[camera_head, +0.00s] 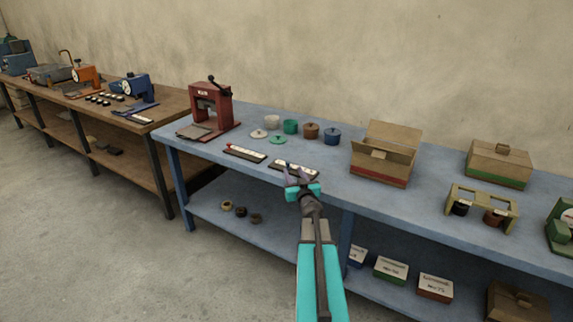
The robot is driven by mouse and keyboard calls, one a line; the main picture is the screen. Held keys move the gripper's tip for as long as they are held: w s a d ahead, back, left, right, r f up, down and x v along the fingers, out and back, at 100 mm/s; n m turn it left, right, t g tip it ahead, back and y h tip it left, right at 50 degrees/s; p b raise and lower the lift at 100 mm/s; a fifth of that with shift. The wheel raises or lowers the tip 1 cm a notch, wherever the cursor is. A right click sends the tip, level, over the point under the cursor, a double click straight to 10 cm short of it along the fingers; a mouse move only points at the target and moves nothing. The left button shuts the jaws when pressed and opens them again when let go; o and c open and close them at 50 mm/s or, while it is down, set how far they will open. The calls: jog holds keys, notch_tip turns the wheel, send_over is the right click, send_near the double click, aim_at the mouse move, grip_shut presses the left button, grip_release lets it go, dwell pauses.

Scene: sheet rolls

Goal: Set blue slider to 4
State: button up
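Two slider boards with pale scale strips lie on the blue table. The right slider board (299,168) is just beyond my gripper. Its near side is partly covered by my gripper, and its knob and scale marks are too small to make out, so I cannot read its setting. The left slider board (245,154) carries a small reddish knob at its left end. My gripper (298,174) is at the front edge of the right board, its dark fingers spread apart. I see nothing held between them; whether they touch the board is unclear.
The blue table (336,187) also holds a red press (211,105), several small pots and lids, an open cardboard box (384,154), a closed box (499,164) and a greenish stand (482,207). Bare tabletop lies between the boards and the cardboard box.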

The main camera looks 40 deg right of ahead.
aim_at(289, 164)
jog(key=shift+p+x, duration=0.3)
jog(key=shift+x, duration=4.25)
grip_shut()
